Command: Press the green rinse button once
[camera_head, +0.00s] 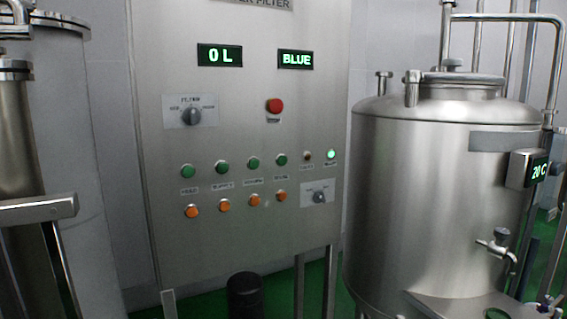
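A grey metal control panel (230,120) stands upright in the middle of the head view. A row of several green buttons crosses it: the leftmost (187,171), a second (221,166), a third (253,162) and the rightmost (281,160). The small labels under them are too blurred to read, so I cannot tell which one is rinse. A row of orange buttons (225,205) sits below. Neither of my grippers is in view, and nothing covers the buttons.
The panel has displays reading "0 L" (220,55) and "BLUE" (296,60), a red button (274,105), a selector knob (191,116), a lower knob (319,197) and a lit green lamp (331,154). A steel tank (430,190) stands right. A black cylinder (244,295) stands below.

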